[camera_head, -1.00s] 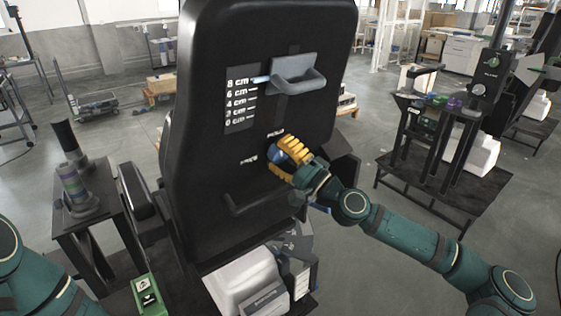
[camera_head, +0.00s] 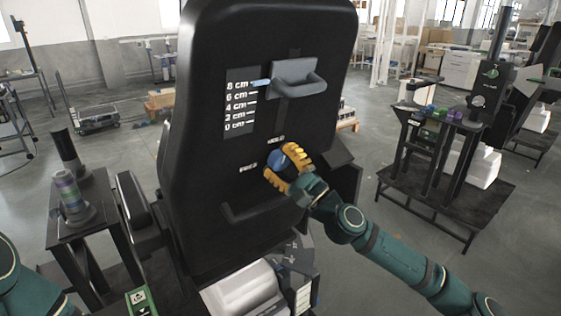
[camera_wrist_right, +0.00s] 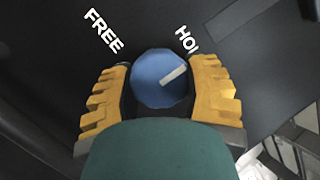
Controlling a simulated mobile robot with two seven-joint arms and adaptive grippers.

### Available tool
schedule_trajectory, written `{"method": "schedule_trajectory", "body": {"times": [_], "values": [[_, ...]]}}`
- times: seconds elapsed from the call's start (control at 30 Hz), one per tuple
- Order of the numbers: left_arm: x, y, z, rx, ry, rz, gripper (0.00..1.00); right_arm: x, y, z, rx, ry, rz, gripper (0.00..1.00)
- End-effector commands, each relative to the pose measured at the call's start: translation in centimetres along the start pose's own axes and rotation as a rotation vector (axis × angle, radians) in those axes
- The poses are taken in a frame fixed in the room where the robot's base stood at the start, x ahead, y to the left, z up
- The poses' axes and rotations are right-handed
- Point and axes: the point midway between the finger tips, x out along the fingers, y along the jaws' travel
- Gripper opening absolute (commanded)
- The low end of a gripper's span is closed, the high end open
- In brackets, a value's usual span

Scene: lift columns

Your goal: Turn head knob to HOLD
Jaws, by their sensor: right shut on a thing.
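The blue head knob (camera_head: 278,159) sits low on the black upright panel (camera_head: 215,165). It also shows in the right wrist view (camera_wrist_right: 160,80), where its pale pointer mark (camera_wrist_right: 173,75) points up and right, toward the partly hidden HOLD label (camera_wrist_right: 187,40). The FREE label (camera_wrist_right: 103,30) is at the upper left. My right gripper (camera_head: 278,162) is shut on the knob, with one yellow finger on each side of it. Part of the knob is hidden by the fingers and wrist. Only a piece of my left arm shows at the left edge; its gripper is out of view.
A grey handle (camera_head: 297,78) with a centimetre scale (camera_head: 240,101) is higher on the panel. A dark side stand (camera_head: 85,205) is at the left. Another stand with knobs (camera_head: 437,135) is at the right, with open floor between.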

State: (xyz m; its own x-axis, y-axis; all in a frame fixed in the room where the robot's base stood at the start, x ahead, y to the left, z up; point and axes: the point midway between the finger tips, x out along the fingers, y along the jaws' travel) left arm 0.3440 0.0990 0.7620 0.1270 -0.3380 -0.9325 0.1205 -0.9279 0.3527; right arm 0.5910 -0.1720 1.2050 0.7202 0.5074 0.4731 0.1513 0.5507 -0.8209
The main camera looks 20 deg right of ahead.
Motion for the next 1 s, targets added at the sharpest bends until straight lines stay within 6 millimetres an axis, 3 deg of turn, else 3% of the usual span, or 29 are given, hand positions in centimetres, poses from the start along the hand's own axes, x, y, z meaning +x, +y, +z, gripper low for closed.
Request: {"method": "schedule_trajectory", "body": {"times": [0.17, 0.2, 0.3, 0.67, 0.83, 1.0], "values": [[0.0, 0.0, 0.0, 0.000, 0.000, 0.000, 0.00, 0.0, 0.0, 0.0, 0.002, 0.001, 0.000, 0.14], [0.0, 0.0, 0.0, 0.000, 0.000, 0.000, 0.00, 0.0, 0.0, 0.0, 0.002, 0.001, 0.000, 0.55], [0.0, 0.0, 0.0, 0.000, 0.000, 0.000, 0.00, 0.0, 0.0, 0.0, 0.002, 0.001, 0.000, 0.83], [0.0, 0.0, 0.0, 0.000, 0.000, 0.000, 0.00, -0.3, 0.0, -0.1, 0.001, 0.001, 0.000, 0.83], [0.0, 0.0, 0.0, 0.000, 0.000, 0.000, 0.00, -2.4, 0.0, -0.1, 0.002, 0.003, 0.000, 0.83], [0.0, 0.0, 0.0, 0.000, 0.000, 0.000, 0.00, -5.9, 0.0, -0.1, 0.002, 0.004, -0.001, 0.83]]}}
